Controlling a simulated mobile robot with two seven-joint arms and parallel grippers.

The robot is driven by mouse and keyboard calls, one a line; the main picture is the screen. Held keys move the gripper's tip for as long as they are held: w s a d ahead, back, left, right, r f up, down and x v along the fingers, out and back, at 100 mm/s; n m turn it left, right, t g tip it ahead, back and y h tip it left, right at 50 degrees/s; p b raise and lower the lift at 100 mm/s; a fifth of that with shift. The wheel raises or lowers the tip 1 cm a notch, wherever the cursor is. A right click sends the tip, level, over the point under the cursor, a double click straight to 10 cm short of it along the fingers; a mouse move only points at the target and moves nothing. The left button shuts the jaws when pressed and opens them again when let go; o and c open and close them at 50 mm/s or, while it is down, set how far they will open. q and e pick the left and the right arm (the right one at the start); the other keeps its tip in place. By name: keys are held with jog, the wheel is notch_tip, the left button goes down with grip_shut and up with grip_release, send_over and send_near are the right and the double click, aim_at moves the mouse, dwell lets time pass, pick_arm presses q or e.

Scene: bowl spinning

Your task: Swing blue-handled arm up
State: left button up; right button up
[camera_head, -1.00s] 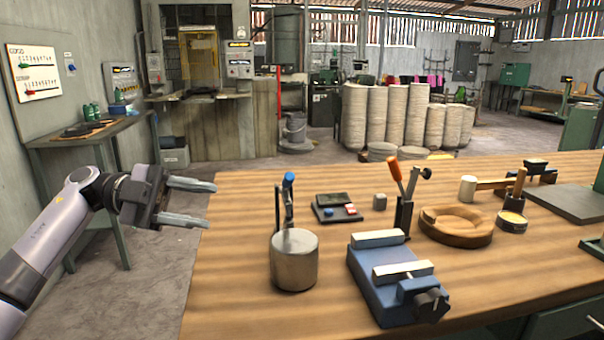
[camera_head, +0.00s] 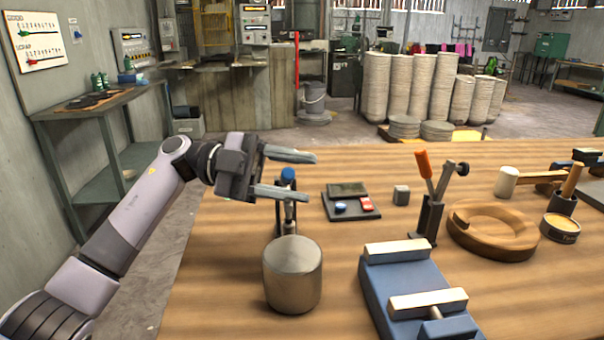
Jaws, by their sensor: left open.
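The blue-handled arm (camera_head: 288,175) stands on the wooden bench behind a grey metal cylinder (camera_head: 292,275). Its blue knob shows at the top, and its lower part is partly hidden by the cylinder. My left gripper (camera_head: 298,174) comes in from the left with its fingers spread apart and pointing right. In the picture its two fingers lie above and below the blue knob, and the lower finger overlaps the arm below the knob. I cannot tell whether it touches the arm. My right gripper is not in view.
A control box with blue and red buttons (camera_head: 351,208) lies behind and right. A blue vise (camera_head: 404,296) stands at the front. An orange-handled lever (camera_head: 425,180), a wooden ring (camera_head: 493,230) and a mallet (camera_head: 507,182) are further right.

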pick_arm(q)
jog(key=shift+s+d, duration=0.15)
jog(key=shift+d, duration=0.5)
grip_shut()
jog(key=shift+r, duration=0.1)
